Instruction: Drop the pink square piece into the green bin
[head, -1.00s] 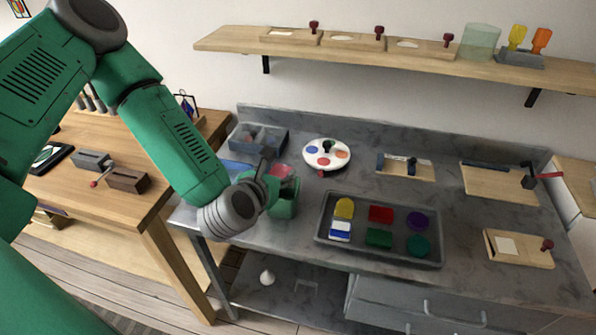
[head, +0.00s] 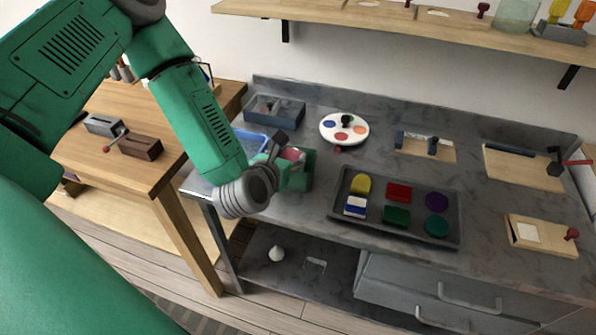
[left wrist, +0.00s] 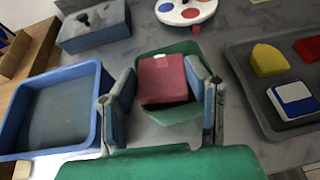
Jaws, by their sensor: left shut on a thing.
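The pink square piece (head: 293,154) is held between the fingers of my left gripper (head: 284,152). In the left wrist view the piece (left wrist: 163,80) shows a flat reddish-pink face between the two fingers of the gripper (left wrist: 160,78). The green bin (head: 302,178) stands on the grey counter near its left front part. In the left wrist view the bin (left wrist: 172,113) surrounds the piece's outline, so the piece is over or within its opening. How deep it sits is hard to tell. My right gripper is not in view.
A blue tray (left wrist: 52,148) lies left of the bin. A grey box (head: 274,111) and a round white palette (head: 344,130) stand behind it. A dark tray (head: 398,231) with several coloured pieces lies to the right. A shelf (head: 400,24) hangs above the counter.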

